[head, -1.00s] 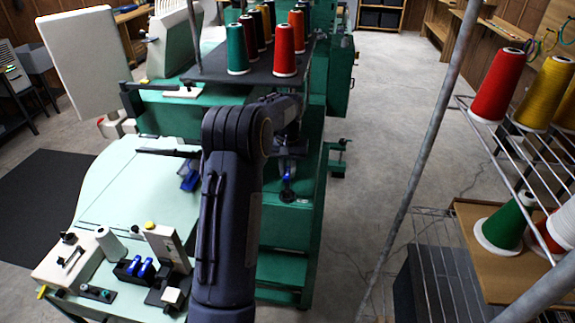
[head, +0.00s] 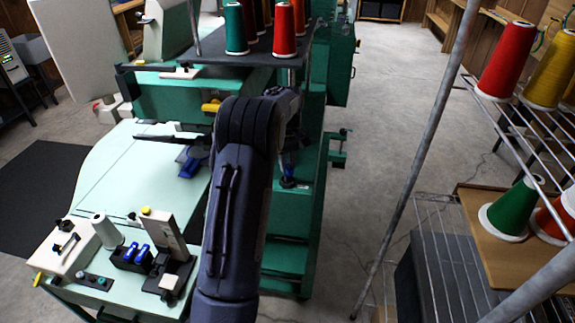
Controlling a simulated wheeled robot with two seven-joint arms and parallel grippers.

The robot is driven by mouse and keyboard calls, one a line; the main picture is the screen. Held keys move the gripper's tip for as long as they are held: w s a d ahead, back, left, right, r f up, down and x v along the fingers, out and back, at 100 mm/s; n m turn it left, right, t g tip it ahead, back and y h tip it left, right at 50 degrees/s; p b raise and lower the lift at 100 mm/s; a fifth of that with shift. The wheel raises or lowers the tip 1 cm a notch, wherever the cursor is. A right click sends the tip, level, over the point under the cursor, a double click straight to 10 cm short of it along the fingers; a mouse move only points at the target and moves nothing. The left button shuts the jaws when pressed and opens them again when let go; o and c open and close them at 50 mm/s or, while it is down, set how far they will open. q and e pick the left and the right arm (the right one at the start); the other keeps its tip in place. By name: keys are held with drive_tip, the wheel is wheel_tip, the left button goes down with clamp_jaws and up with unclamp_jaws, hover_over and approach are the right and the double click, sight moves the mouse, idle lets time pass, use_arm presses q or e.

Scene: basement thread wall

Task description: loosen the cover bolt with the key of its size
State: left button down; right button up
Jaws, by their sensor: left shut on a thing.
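My left arm rises through the middle of the head view and bends over at its top. My left gripper (head: 289,158) is beyond the bend, mostly hidden by my own arm, against the green machine (head: 292,225). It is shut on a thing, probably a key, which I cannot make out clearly. Two blue pieces, perhaps key handles, stand in a black holder (head: 128,260) on the pale green table. I cannot make out the cover bolt. My right gripper is not in view.
The pale green table (head: 128,172) lies left of my arm, with a white cone (head: 107,232) near the holder. Thread cones stand on a dark shelf (head: 262,50) above the machine. A wire rack (head: 535,150) with cones is at right. Floor between is clear.

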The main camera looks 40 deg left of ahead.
use_arm(q)
drive_tip(key=shift+r+n, duration=0.15)
drive_tip(key=shift+n, duration=0.55)
drive_tip(key=shift+r+n+p, duration=0.1)
drive_tip(key=shift+n+p, duration=0.2)
drive_tip(key=shift+p, duration=0.2)
drive_tip(key=n+p, duration=0.2)
drive_tip(key=n, duration=0.2)
drive_tip(key=shift+w+n, duration=0.1)
drive_tip(key=shift+n, duration=0.3)
drive_tip(key=shift+n+p, duration=0.35)
drive_tip(key=shift+n, duration=0.25)
drive_tip(key=n, duration=0.3)
drive_tip(key=shift+n, duration=0.3)
drive_tip(key=shift+a+m, duration=0.1)
drive_tip(key=shift+m, duration=0.9)
drive_tip(key=shift+r, duration=2.9)
